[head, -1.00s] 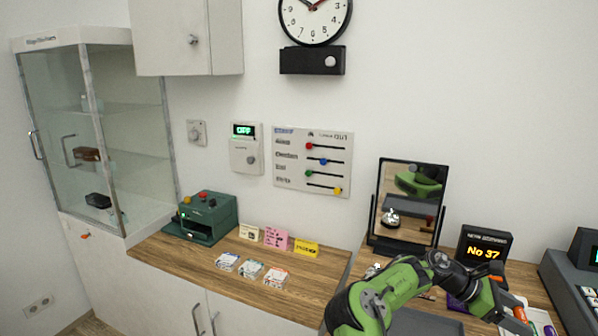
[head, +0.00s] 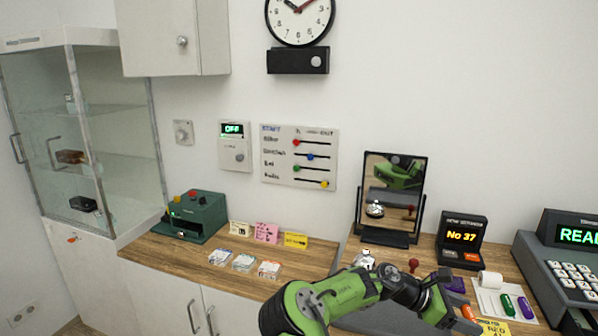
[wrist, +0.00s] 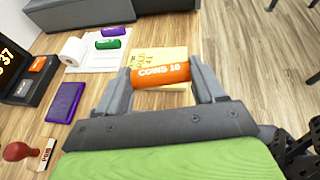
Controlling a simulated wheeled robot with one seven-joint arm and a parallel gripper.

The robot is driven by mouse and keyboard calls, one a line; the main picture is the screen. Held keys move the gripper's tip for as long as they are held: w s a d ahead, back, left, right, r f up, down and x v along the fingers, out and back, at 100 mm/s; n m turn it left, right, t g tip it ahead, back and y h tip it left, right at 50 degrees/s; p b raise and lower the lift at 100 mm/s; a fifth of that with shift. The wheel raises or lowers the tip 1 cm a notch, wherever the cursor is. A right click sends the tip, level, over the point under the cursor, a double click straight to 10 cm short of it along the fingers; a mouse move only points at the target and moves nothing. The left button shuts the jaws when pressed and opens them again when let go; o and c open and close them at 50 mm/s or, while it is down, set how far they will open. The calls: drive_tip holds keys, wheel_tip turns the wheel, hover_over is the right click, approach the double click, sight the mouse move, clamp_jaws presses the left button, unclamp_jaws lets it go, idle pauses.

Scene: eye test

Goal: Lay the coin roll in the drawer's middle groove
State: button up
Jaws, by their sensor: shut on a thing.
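The coin roll (wrist: 160,74) is an orange cylinder with white lettering, "COINS 10" as far as I can read it. In the wrist view it lies crosswise between the fingertips of my gripper (wrist: 162,76), which is shut on its two ends. In the head view my gripper (head: 462,310) is low at the right, with the orange roll (head: 468,313) partly showing at its tip. A yellow note (wrist: 155,60) lies behind the roll in the wrist view. I cannot make out an open drawer or its middle groove in these views.
A grey cash register (head: 570,255) stands at the right. A purple roll (head: 525,306) and a green roll (head: 507,305) lie on white paper. A number display (head: 461,238), a mirror (head: 392,195) and a red-handled stamp (wrist: 18,151) are nearby. Bare wood shows right of my gripper in the wrist view.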

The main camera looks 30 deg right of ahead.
drive_tip(key=w+a+f+n+t, duration=0.3)
drive_tip(key=w+a+n+t, duration=0.1)
drive_tip(key=a, duration=0.9)
drive_tip(key=w+a+f+n+t, duration=0.4)
drive_tip(key=w+a+n+t, duration=0.1)
drive_tip(key=a, duration=0.9)
drive_tip(key=w+a+f+n+t, duration=0.4)
drive_tip(key=a+t, duration=0.3)
drive_tip(key=a, duration=0.7)
drive_tip(key=shift+w+a+n, duration=0.2)
drive_tip(key=shift+w+n, duration=0.15)
drive_tip(key=shift+n, duration=0.55)
